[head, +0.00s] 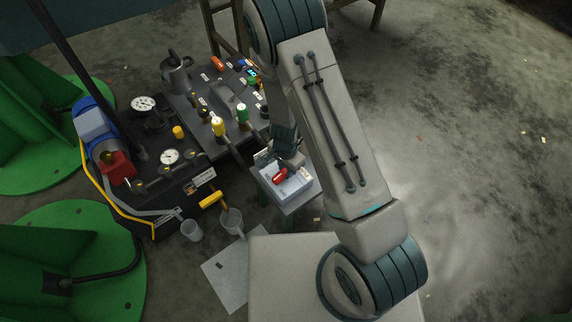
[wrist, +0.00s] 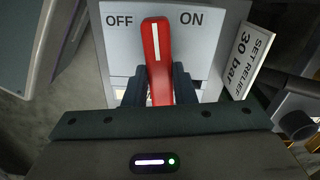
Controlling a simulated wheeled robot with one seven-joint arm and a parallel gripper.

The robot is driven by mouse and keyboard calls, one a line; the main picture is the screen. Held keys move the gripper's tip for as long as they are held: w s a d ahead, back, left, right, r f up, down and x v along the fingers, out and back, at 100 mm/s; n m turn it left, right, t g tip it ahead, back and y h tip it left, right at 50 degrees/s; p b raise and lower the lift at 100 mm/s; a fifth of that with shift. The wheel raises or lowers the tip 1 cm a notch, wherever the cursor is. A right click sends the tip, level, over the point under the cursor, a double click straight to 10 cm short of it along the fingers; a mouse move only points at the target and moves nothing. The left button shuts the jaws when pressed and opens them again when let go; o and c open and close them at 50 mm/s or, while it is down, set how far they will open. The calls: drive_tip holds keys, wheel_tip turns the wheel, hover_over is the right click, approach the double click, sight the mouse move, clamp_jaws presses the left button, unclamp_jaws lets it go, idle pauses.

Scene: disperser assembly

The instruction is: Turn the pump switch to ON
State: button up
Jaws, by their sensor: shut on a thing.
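The pump switch is a red lever with a white stripe. In the wrist view the red lever (wrist: 157,52) stands nearly upright in the picture, its top between the OFF label (wrist: 119,20) and the ON label (wrist: 191,18), tilted slightly toward OFF. My gripper (wrist: 158,84) is shut on the lower part of the lever, one dark finger on each side. In the head view the red lever (head: 280,175) shows on the pale switch box (head: 290,190), with my gripper (head: 287,160) right at it. The lever's lower end is hidden by my gripper.
In the wrist view a "SET RELIEF 30 bar" sign (wrist: 250,58) is close on the right. Open floor lies right.

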drive_tip(key=shift+s+a+m, duration=0.1)
drive_tip(key=shift+m, duration=0.5)
drive_tip(key=shift+m+p, duration=0.3)
drive_tip(key=o, duration=1)
wheel_tip(320, 180, up, 14)
drive_tip(key=p, duration=0.6)
drive_tip(key=shift+f, duration=0.1)
